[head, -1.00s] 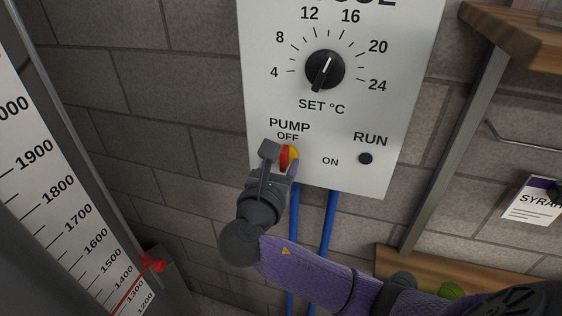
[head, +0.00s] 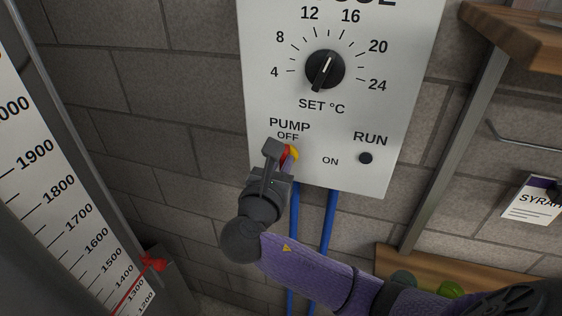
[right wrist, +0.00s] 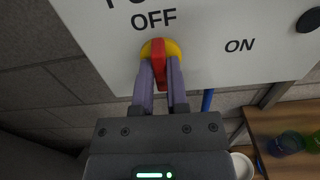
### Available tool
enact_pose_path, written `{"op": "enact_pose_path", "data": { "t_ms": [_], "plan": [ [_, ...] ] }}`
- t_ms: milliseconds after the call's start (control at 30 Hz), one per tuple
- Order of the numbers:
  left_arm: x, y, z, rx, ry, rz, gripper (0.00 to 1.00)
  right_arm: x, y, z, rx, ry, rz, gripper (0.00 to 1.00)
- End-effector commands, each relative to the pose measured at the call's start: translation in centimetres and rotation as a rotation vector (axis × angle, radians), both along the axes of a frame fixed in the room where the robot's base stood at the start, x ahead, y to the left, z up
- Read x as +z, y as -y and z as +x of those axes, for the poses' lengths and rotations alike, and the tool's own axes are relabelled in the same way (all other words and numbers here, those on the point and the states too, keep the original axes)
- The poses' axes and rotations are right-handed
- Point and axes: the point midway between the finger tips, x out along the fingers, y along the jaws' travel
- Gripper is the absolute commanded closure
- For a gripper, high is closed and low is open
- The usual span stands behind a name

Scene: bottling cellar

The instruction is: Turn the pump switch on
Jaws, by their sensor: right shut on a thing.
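The pump switch (head: 290,152) is a red handle on a yellow round base, set on the white control panel (head: 220,10) under the words PUMP and OFF. In the right wrist view the red handle (right wrist: 159,62) points up toward OFF; ON is printed to its right. My right gripper (head: 283,155) is at the switch and covers part of it. In the right wrist view its two fingers (right wrist: 160,78) are shut on the lower part of the red handle. The RUN lamp (head: 365,158) is dark. My left gripper is not in view.
A temperature dial (head: 325,70) sits above the switch. Two blue pipes (head: 328,215) run down below the panel. A scaled tank gauge (head: 60,190) stands at the left. Wooden shelves (head: 520,35) are at the right. Grey block wall lies behind.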

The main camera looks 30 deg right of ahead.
Motion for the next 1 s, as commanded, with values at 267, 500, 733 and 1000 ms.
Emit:
{"op": "enact_pose_path", "data": {
  "t_ms": [267,500,733,1000],
  "plan": [
    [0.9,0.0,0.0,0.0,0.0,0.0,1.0,0.1,0.1,-0.1,-0.001,0.123,0.107,1.0],
    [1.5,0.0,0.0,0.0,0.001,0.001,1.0,0.0,0.2,-0.2,-0.001,0.293,0.254,1.0],
    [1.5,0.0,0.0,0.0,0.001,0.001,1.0,-0.2,0.3,-0.3,-0.002,0.461,0.395,1.0],
    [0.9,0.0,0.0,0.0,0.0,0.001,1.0,-0.4,0.3,-0.4,-0.002,0.657,0.563,1.0]
  ]
}}
